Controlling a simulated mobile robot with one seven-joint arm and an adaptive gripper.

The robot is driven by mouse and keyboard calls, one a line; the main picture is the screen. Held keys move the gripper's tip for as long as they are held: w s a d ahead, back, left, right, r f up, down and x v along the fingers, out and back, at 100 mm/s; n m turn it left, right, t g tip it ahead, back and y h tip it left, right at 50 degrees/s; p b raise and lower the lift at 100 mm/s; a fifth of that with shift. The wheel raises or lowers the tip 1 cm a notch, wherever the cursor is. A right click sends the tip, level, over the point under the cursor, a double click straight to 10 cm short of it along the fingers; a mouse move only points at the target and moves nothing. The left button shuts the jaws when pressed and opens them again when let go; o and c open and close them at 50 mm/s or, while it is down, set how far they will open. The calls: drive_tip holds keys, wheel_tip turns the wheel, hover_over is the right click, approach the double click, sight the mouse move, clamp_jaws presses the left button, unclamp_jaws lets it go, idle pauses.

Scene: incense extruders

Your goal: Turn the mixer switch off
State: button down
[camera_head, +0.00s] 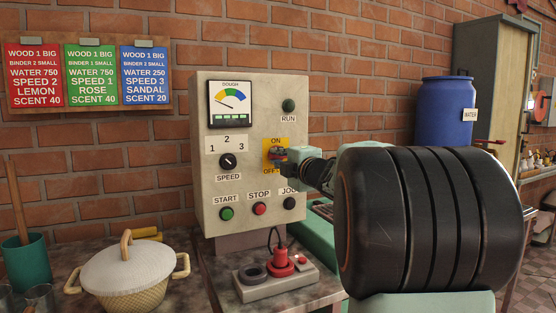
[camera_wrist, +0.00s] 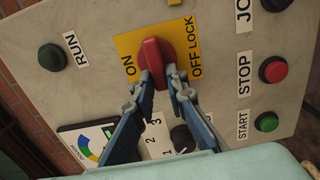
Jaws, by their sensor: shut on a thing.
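The mixer switch is a red rotary knob (camera_wrist: 152,58) on a yellow plate marked ON and OFF LOCK, on the front of the control box (camera_head: 235,190). In the wrist view the knob's grip lies across the plate between the two labels. My gripper (camera_wrist: 160,78) has one finger on each side of the knob and is shut on it. In the head view my gripper (camera_head: 283,160) reaches the yellow plate (camera_head: 268,145) from the right and hides most of the knob.
The panel also holds a green RUN lamp (camera_head: 288,105), a speed dial (camera_head: 228,161), and START (camera_head: 226,213), STOP (camera_head: 259,208) and JOG (camera_head: 289,203) buttons close below. A lidded pot (camera_head: 125,275) stands left.

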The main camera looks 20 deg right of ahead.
drive_tip(key=c, duration=1.9)
unclamp_jaws()
drive_tip(key=shift+c, duration=0.2)
drive_tip(key=s, duration=0.7)
drive_tip(key=shift+s+d, duration=0.15)
drive_tip(key=shift+s, duration=0.15)
